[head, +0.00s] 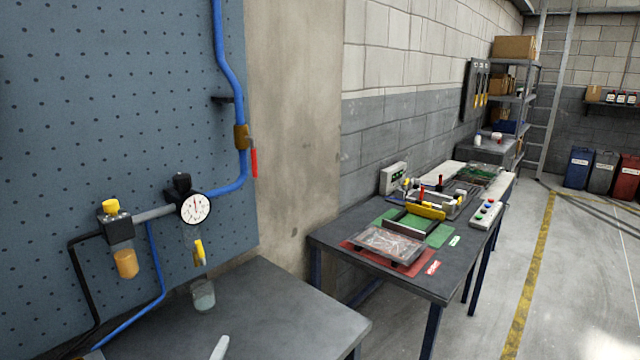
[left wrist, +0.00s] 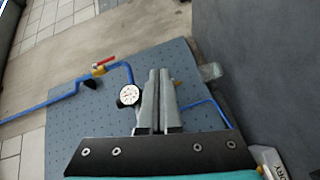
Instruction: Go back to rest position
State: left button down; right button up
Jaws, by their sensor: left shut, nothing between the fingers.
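My left gripper (left wrist: 157,75) shows in the left wrist view with its two grey fingers side by side, shut and empty. In the head view only a pale tip of the left gripper (head: 220,347) shows at the bottom edge, over the near dark table (head: 270,300). A round white pressure gauge (head: 195,208) is on the blue pegboard (head: 110,100); in the left wrist view the gauge (left wrist: 129,95) appears just left of the fingers. My right gripper is in neither view.
A blue pipe (head: 231,85) with a red-handled valve (head: 254,162) runs down the pegboard. A second table (head: 400,275) holds trays and fixtures. Floor is open at right.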

pick_arm(q)
jog(key=s+d+f+m+g+h, duration=0.1)
jog(key=s+d+f+m+g, duration=0.3)
jog(key=s, duration=0.3)
jog(key=s+d+f+m+g+h, duration=0.1)
jog(key=s+d+m+g+h, duration=0.15)
jog(key=s+m, duration=0.4)
jog(key=s+a+m+g+y, duration=0.2)
jog(key=s+m+g, duration=0.1)
jog(key=s, duration=0.6)
jog(key=s+a+m+g+y, duration=0.2)
jog(key=s+m+g+y, duration=0.15)
jog(key=s, duration=0.45)
notch_tip(320, 180, down, 31)
jog(key=s+g+h+b, duration=0.1)
jog(key=s+g+b, duration=0.1)
jog(key=b, duration=0.7)
jog(key=s+a+f+b, duration=0.1)
jog(key=s+f+b, duration=0.3)
jog(key=s+f, duration=0.3)
jog(key=s+a+f+b, duration=0.1)
jog(key=s+f+b, duration=0.2)
jog(key=s+f, duration=0.5)
notch_tip(320, 180, down, 7)
jog(key=shift+f+g+b, duration=0.1)
jog(key=shift+g+b, duration=0.3)
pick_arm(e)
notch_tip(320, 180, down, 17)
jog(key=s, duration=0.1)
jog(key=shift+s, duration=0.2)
